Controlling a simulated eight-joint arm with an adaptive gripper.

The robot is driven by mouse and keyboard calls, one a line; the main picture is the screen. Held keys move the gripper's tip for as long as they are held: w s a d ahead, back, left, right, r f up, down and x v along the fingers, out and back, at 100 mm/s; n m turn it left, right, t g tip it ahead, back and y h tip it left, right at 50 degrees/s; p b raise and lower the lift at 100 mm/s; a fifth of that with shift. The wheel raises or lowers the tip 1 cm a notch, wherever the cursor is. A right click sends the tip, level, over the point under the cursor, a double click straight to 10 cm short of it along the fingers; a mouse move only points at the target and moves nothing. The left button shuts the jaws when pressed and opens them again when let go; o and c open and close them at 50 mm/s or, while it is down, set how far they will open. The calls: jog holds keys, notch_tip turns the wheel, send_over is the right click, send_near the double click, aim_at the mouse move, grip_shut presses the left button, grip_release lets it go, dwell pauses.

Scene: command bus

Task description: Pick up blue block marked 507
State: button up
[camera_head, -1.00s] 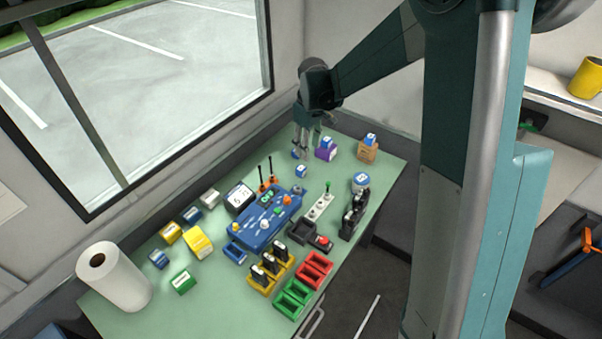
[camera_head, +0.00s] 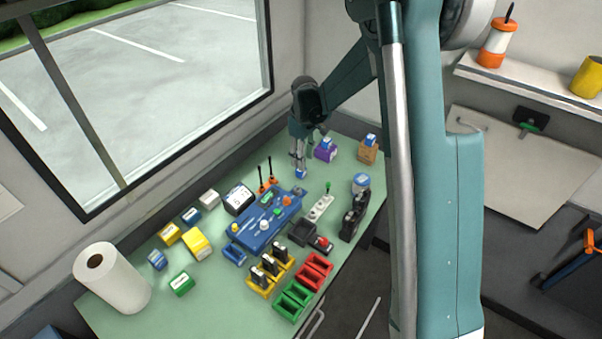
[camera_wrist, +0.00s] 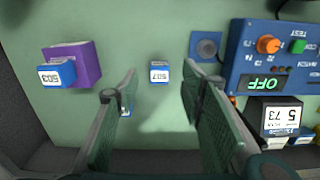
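The blue block marked 507 (camera_wrist: 159,73) sits on the green table, with its white label showing in the wrist view. In the head view the same block (camera_head: 300,174) shows just below my gripper (camera_head: 299,163). In the wrist view my gripper (camera_wrist: 160,76) is open and empty. Its two fingers stand left and right of block 507 in the picture, with clear gaps on both sides. The fingers look to be above the table; their exact height over the block I cannot tell.
A blue block marked 503 (camera_wrist: 57,73) rests against or on a purple block (camera_wrist: 82,62). A blue control panel (camera_wrist: 270,65) stands to the right. Bare table surrounds block 507.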

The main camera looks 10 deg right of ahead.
aim_at(301, 172)
jog(key=shift+f, duration=1.25)
jog(key=shift+f, duration=0.1)
jog(key=shift+w+f+b, duration=0.1)
jog(key=shift+f+b, duration=0.4)
jog(key=shift+f, duration=2.05)
jog(key=c, duration=1)
